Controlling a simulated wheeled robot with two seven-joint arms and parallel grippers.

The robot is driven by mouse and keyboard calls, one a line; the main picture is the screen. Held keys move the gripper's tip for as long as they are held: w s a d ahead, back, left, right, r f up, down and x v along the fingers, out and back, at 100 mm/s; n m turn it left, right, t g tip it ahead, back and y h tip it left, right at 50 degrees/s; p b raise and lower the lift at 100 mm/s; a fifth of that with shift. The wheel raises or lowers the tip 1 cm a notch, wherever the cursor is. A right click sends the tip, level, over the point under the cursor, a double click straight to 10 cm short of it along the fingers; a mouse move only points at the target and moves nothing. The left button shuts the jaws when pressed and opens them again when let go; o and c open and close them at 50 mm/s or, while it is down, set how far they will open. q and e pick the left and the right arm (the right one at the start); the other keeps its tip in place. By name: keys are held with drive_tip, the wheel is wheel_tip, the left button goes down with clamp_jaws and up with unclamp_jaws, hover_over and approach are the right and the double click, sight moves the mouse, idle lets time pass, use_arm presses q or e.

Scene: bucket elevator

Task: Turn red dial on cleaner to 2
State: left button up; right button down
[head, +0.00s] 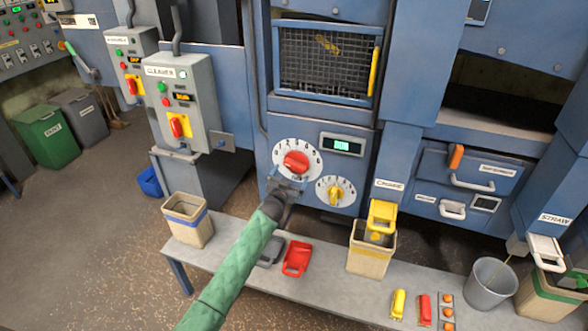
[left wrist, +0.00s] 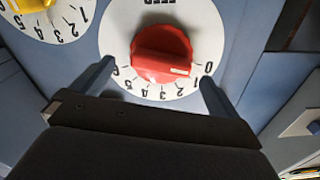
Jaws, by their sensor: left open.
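The red dial (head: 296,162) sits on a round white numbered plate on the blue machine front. It also shows large and upside down in the left wrist view (left wrist: 161,53); the white mark on its grip bar points near 0. My left gripper (head: 287,188) is just below the dial in the head view. In the left wrist view its open fingers (left wrist: 156,74) stand on either side of the dial, apart from it, with nothing between them. How far the fingertips are from the panel is hard to tell. My right gripper is not in view.
A smaller yellow dial (head: 335,192) is at the lower right of the red one, with a green display (head: 342,144) above it. A grey control box (head: 182,100) stands left. A low bench (head: 335,285) holding bins and small tools runs below.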

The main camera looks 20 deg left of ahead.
sight(292, 171)
use_arm(q)
drive_tip(key=shift+w+a+p, duration=0.15)
drive_tip(key=shift+w+p, duration=0.4)
drive_tip(key=shift+w, duration=1.75)
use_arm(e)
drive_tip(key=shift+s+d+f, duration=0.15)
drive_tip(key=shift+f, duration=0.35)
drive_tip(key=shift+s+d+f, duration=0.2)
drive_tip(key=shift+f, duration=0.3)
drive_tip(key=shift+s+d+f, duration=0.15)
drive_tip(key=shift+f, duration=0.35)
use_arm(q)
drive_tip(key=shift+c, duration=0.4)
drive_tip(key=shift+f, duration=0.1)
drive_tip(key=c, duration=0.8)
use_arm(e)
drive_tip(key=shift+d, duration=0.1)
